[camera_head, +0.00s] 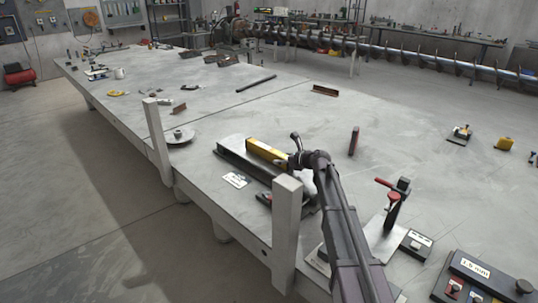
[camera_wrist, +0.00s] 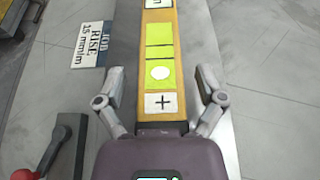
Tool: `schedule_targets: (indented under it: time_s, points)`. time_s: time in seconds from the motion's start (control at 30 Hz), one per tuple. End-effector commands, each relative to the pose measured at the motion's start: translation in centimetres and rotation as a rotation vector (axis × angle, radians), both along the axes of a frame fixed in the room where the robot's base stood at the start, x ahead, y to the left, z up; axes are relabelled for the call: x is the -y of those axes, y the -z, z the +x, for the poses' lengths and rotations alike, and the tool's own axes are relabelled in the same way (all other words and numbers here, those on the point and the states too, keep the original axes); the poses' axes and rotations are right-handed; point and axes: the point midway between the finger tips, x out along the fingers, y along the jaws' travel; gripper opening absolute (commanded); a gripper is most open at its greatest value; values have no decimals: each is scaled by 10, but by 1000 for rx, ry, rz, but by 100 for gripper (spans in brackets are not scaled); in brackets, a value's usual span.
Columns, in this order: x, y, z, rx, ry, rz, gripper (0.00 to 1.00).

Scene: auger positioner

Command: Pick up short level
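The short level is a yellow bar with green-yellow vials and white patches (camera_wrist: 159,48), seen from above in the wrist view. In the head view its yellow body (camera_head: 265,151) lies on a dark and grey block on the table. My gripper (camera_wrist: 160,82) is open, with one finger on each side of the level and a gap to each. In the head view my gripper (camera_head: 290,163) is at the near end of the level, and my arm hides part of that end.
A sign reading "JOB RISE 15 mm/m" (camera_wrist: 90,43) lies left of the level. A red-handled clamp (camera_wrist: 42,160) is at lower left. A white post (camera_head: 286,230) rises at the table's near edge.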

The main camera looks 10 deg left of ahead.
Motion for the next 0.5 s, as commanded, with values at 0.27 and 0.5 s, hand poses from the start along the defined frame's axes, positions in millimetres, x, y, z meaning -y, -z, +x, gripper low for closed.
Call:
schedule_targets:
  time_s: [0.27, 0.5]
  points:
    - [0, 0, 0, 0, 0, 0, 2]
    - [0, 0, 0, 0, 0, 0, 0]
